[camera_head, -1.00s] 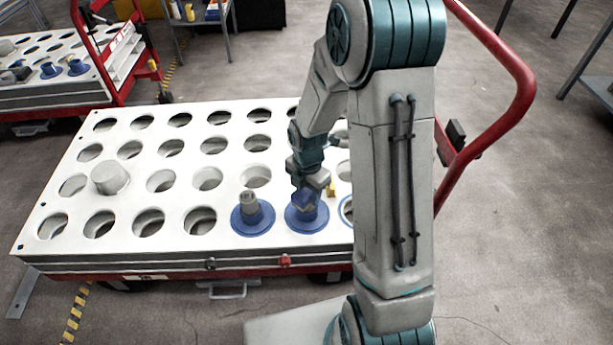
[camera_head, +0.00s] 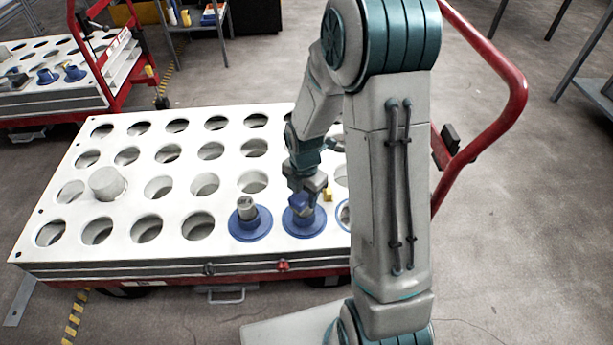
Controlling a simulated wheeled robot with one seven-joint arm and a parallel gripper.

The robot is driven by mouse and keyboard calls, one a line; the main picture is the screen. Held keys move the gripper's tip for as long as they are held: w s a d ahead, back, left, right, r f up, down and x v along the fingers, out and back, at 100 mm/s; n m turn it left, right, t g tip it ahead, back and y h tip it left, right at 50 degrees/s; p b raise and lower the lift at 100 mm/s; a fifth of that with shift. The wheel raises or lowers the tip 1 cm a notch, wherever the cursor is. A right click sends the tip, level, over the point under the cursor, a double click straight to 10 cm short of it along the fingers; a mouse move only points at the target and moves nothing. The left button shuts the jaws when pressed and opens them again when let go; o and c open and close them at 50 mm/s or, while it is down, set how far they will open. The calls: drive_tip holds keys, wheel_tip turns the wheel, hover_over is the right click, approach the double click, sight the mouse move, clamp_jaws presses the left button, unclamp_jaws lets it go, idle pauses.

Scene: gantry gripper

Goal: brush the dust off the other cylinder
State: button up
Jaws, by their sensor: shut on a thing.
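My gripper (camera_head: 301,195) is low over the near right part of the white cart top (camera_head: 75,215), shut on a small blue-grey thing (camera_head: 299,204). I cannot tell whether that thing is a brush. It is at the centre of a blue flanged holder (camera_head: 312,229); contact between them is unclear. A second blue flanged holder (camera_head: 250,231) just left has a small grey cylinder (camera_head: 247,211) standing upright in it. A wider pale grey cylinder (camera_head: 108,183) stands in a hole at the left. Dust is too fine to see.
The cart top has rows of round empty holes. A small yellow piece (camera_head: 327,194) is right of my gripper. A red handle rail (camera_head: 518,95) curves up at the right. A blue-rimmed hole or holder is partly hidden behind my arm.

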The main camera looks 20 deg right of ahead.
drive_tip(key=shift+w+r+p, duration=0.1)
drive_tip(key=shift+r+p, duration=2.5)
drive_tip(key=shift+r, duration=0.9)
